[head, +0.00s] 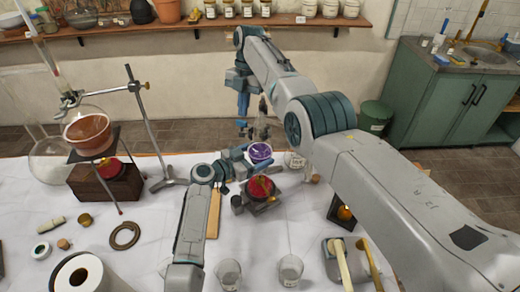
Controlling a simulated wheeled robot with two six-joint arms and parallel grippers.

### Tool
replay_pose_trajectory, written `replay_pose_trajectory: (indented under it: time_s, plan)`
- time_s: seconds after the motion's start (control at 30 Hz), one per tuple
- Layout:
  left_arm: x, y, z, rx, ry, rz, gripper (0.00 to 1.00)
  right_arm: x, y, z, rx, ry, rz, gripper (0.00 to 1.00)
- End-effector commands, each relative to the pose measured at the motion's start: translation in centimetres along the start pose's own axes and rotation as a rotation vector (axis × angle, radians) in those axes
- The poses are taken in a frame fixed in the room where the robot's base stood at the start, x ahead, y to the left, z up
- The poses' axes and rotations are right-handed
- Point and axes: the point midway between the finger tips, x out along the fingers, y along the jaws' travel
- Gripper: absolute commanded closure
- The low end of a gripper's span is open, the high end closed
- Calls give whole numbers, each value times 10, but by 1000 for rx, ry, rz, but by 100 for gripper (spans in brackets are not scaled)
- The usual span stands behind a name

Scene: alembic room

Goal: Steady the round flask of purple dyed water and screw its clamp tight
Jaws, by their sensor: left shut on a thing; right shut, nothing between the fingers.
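The round flask of purple dyed water (260,152) stands near the middle of the head view, above a red-topped heater (261,187). Its clear neck rises above the purple water. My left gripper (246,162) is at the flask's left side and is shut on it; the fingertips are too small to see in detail. My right gripper (243,122) points down above and left of the flask, beside its neck, shut and empty. The clamp and its screw cannot be made out clearly among the small dark parts near the neck.
On the left, an orange-brown flask (88,131) sits by a metal stand (146,125). Glass beakers (229,272) stand at the front, right of a paper roll (78,278). A wooden board (213,214) lies beside my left forearm. The white tabletop (130,265) has bare room at front left.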

Motion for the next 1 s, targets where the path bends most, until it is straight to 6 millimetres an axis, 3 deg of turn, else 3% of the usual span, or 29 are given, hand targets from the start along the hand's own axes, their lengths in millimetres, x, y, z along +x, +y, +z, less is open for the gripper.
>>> replay_pose_trajectory:
  time_s: [1.0]
  plan:
    - [0,0,0,0,0,0,41,3,-2,-6,-1,0,0,100]
